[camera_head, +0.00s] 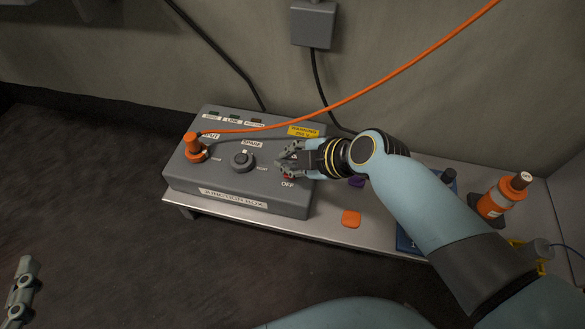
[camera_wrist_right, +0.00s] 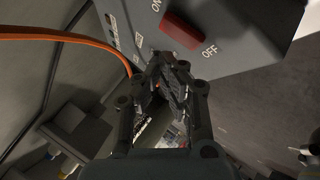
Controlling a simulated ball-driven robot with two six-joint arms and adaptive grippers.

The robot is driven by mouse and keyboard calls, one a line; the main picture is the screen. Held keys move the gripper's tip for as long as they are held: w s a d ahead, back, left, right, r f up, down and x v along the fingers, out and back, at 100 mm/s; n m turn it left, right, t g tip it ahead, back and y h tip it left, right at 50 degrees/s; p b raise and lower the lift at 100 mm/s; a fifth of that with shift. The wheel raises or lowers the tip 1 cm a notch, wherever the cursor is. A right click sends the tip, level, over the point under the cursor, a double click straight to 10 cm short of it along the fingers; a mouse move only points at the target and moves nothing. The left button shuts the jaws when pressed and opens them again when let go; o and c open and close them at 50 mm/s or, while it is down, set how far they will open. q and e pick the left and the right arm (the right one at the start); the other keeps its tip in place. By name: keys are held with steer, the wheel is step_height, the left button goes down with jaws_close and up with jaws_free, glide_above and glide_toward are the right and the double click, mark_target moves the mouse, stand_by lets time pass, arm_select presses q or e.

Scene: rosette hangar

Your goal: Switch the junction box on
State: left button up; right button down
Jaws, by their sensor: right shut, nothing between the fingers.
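The grey junction box (camera_head: 240,181) sits on a low metal bench. An orange plug (camera_head: 194,147) with an orange cable stands at its left, and a black knob (camera_head: 242,159) is in the middle. A red rocker switch (camera_wrist_right: 182,32) lies between the ON and OFF labels in the wrist view; which side is pressed I cannot tell. In the head view my right gripper (camera_head: 284,161) mostly hides it. My right gripper, also in the wrist view (camera_wrist_right: 170,75), is shut and empty, close to the box near the switch; contact is unclear. My left gripper (camera_head: 21,285) shows partly at the lower left.
The bench (camera_head: 300,222) has an orange square piece (camera_head: 351,219) right of the box. Further right, partly behind my right arm, stand a blue item (camera_head: 404,240) and an orange bottle-like object (camera_head: 502,195). An orange cable (camera_head: 400,70) hangs across the wall above.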

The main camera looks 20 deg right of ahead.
steer(key=shift+f+b, duration=0.5)
steer(key=shift+f, duration=0.1)
arm_select(q)
steer(key=w+r+t, duration=0.3)
steer(key=r, duration=0.4)
steer(key=shift+w+d+r+m+t+h, duration=0.3)
steer(key=shift+w+d+h, duration=0.05)
steer(key=shift+d+h, duration=0.05)
arm_select(e)
steer(key=shift+w, duration=0.1)
steer(key=shift+f, duration=0.1)
arm_select(q)
steer(key=shift+f+b, duration=0.4)
steer(key=shift+f, duration=0.1)
arm_select(e)
steer(key=shift+d+f, duration=0.1)
steer(key=shift+f, duration=0.3)
arm_select(q)
steer(key=shift+f, duration=0.1)
arm_select(e)
steer(key=shift+f, duration=0.1)
stand_by(0.3)
arm_select(q)
steer(key=shift+r+p, duration=0.35)
steer(key=shift+r, duration=0.25)
arm_select(e)
steer(key=shift+r, duration=0.5)
